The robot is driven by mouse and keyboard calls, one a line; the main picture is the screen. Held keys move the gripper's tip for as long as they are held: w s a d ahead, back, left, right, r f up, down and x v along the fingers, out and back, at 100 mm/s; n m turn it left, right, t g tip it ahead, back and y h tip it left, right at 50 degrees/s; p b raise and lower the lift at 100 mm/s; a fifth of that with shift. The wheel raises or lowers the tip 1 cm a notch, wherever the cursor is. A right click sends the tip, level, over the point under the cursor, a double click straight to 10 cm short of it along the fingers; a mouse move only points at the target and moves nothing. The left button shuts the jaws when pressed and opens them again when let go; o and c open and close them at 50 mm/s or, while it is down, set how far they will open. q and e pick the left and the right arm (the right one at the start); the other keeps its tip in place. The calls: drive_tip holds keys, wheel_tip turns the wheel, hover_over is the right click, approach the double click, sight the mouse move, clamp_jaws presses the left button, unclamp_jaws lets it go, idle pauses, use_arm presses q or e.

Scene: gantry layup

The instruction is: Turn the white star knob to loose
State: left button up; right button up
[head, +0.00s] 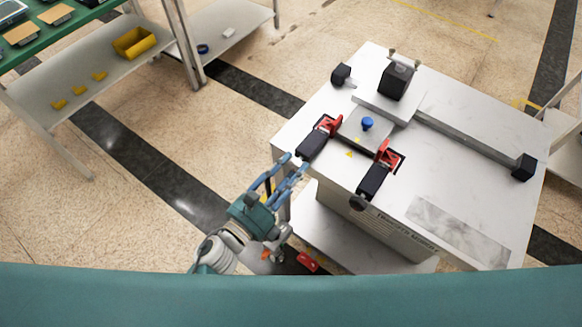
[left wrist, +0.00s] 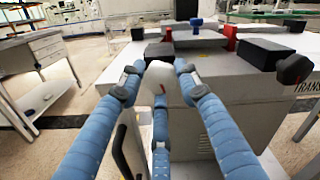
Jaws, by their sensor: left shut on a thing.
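My left gripper (head: 285,175) is at the front left side of the white machine table (head: 455,185), just below its top edge. In the left wrist view its blue fingers (left wrist: 160,88) are closed around a white knob (left wrist: 158,77), which shows between the fingertips with a small red mark on it. The fingers cover much of the knob, so its star shape and turn position cannot be told. In the head view the knob is hidden by the fingers. My right gripper is not in view.
On the table top are a blue knob (head: 367,123), two red clamps (head: 327,124) (head: 389,155) with black handles, a black block (head: 396,82) and a grey rail (head: 470,140). The floor between is clear.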

use_arm(q)
drive_tip(key=n, duration=0.3)
drive_tip(key=shift+s+f+n, duration=0.1)
drive_tip(key=shift+f+n, duration=0.1)
drive_tip(key=shift+n, duration=0.1)
drive_tip(key=n+p, duration=0.1)
drive_tip(key=n, duration=0.3)
drive_tip(key=shift+d+n+p, duration=0.1)
drive_tip(key=shift+n+p, duration=0.2)
drive_tip(key=n+p, duration=0.1)
drive_tip(key=n, duration=0.3)
drive_tip(key=shift+n, duration=0.3)
drive_tip(key=n+p, duration=0.1)
drive_tip(key=n, duration=0.3)
drive_tip(key=shift+p, duration=0.3)
drive_tip(key=n+p, duration=0.1)
drive_tip(key=n, duration=0.4)
drive_tip(key=shift+r, duration=0.1)
drive_tip(key=n, duration=0.3)
drive_tip(key=shift+n+p, duration=0.3)
drive_tip(key=shift+p, duration=0.1)
drive_tip(key=n, duration=0.4)
drive_tip(key=shift+r+n, duration=0.1)
drive_tip(key=shift+n, duration=1.6)
